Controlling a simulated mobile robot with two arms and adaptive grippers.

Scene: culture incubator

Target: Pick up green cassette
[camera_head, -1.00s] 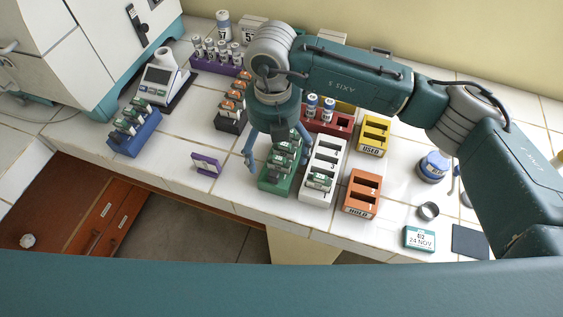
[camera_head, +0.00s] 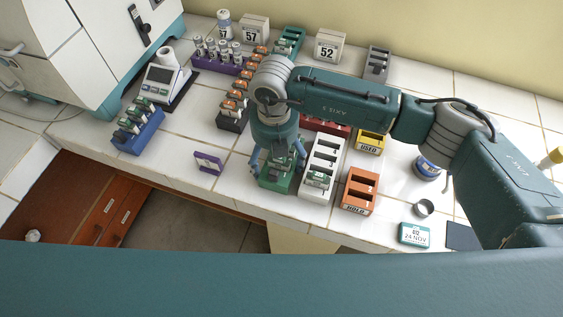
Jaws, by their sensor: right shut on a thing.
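The green rack (camera_head: 277,188) stands near the front edge of the counter, left of the white rack. My right gripper (camera_head: 278,166) reaches straight down over it and is shut on a green cassette (camera_head: 280,163) at the rack. The gripper hides much of that cassette, and I cannot tell whether it is clear of its slot. My left gripper is not in view.
A blue rack (camera_head: 135,142) with green-marked cassettes stands at left. An orange HOLD rack (camera_head: 360,190) and a yellow USED rack (camera_head: 371,142) are right of the white rack. A purple stand (camera_head: 208,162) is left of the gripper. Bare counter lies around it.

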